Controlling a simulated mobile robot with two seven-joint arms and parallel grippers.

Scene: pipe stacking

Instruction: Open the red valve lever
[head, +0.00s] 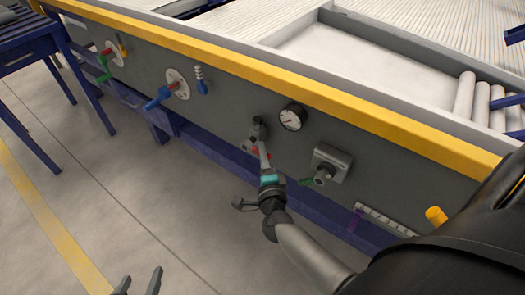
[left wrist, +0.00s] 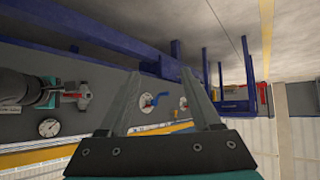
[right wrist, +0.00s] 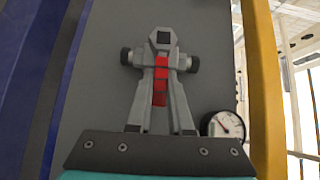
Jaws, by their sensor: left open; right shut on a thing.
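The red valve lever (right wrist: 160,82) shows in the right wrist view, pointing down from a grey valve with dark pipe ends (right wrist: 126,57) on the grey panel. My right gripper (right wrist: 161,65) is shut on the lever, one finger on each side. In the head view, my right gripper (head: 263,146) is against the panel, and a little red of the lever shows beside it. The gripper hides most of the valve there. My left gripper (head: 138,284) is open and empty at the bottom edge of the head view. Its two spread fingers (left wrist: 160,75) also show in the left wrist view.
A round gauge (head: 293,117) is just right of the valve. A grey box with a green handle (head: 332,163) is further right. A blue lever (head: 158,98) and a green-and-red handle (head: 104,62) are left. The yellow rail (head: 230,65) runs above; the floor in front is clear.

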